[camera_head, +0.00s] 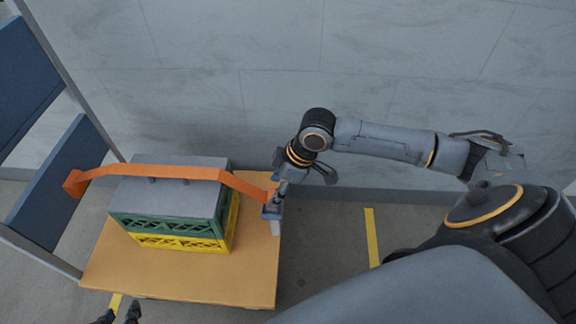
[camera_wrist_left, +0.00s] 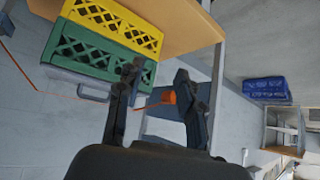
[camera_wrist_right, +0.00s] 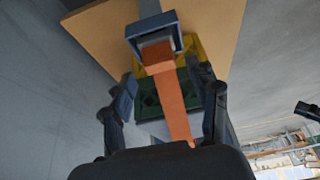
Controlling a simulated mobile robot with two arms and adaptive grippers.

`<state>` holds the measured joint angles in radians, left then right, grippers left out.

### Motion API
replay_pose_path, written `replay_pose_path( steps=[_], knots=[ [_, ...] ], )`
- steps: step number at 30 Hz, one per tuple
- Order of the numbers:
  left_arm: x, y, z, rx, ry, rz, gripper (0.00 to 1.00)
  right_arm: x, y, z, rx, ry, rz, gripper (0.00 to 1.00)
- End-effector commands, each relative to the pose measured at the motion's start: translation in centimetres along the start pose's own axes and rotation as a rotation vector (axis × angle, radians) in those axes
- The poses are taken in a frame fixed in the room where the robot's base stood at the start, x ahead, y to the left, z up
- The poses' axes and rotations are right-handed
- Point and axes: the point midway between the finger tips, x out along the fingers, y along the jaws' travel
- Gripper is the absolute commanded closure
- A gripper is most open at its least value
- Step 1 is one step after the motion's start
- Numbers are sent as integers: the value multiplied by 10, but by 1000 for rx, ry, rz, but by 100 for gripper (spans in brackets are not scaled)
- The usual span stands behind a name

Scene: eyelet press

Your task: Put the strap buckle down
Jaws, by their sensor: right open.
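The strap buckle (camera_wrist_right: 135,30), a blue-grey frame, sits at the end of the orange strap (camera_head: 150,170), near the board's right edge. In the right wrist view it lies past the fingertips, and the strap runs back between the fingers. My right gripper (camera_wrist_right: 165,95) is open around the strap, with gaps at both sides. In the head view the right gripper (camera_head: 278,200) partly hides the buckle. My left gripper (camera_wrist_left: 157,82) is open; in the head view only its dark tips (camera_head: 120,313) show at the bottom. An orange strap end (camera_wrist_left: 168,97) appears between its fingers, farther off.
A green crate (camera_head: 165,226) is stacked on a yellow crate (camera_head: 180,243) on the tan board (camera_head: 190,285), under a grey lid (camera_head: 190,194). The strap crosses over the lid. Blue panels (camera_head: 60,180) stand at left. A grey wall is behind; open floor lies right.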

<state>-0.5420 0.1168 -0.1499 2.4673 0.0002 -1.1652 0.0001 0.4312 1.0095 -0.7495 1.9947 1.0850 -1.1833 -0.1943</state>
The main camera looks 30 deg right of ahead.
Motion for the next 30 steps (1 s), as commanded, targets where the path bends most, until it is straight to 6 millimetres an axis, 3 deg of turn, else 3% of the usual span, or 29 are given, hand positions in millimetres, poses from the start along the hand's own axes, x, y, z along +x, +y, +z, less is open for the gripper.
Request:
replay_pose_path(
  steps=[6,12,19,23,30],
  knots=[
    [-20,-6,50,-7,-253,-14,63,-35,1,0,0,-2,2,40],
    [-42,-10,87,-13,-443,-23,63,-59,0,0,0,-2,1,40],
    [-47,-10,81,-13,-442,-23,63,-83,0,0,0,-1,0,40],
    [-46,-10,81,-13,-441,-22,63,-72,-17,-5,-16,8,-13,40],
    [-46,-10,81,-13,-441,-22,63,-21,-95,-24,19,82,3,40]
  ],
)
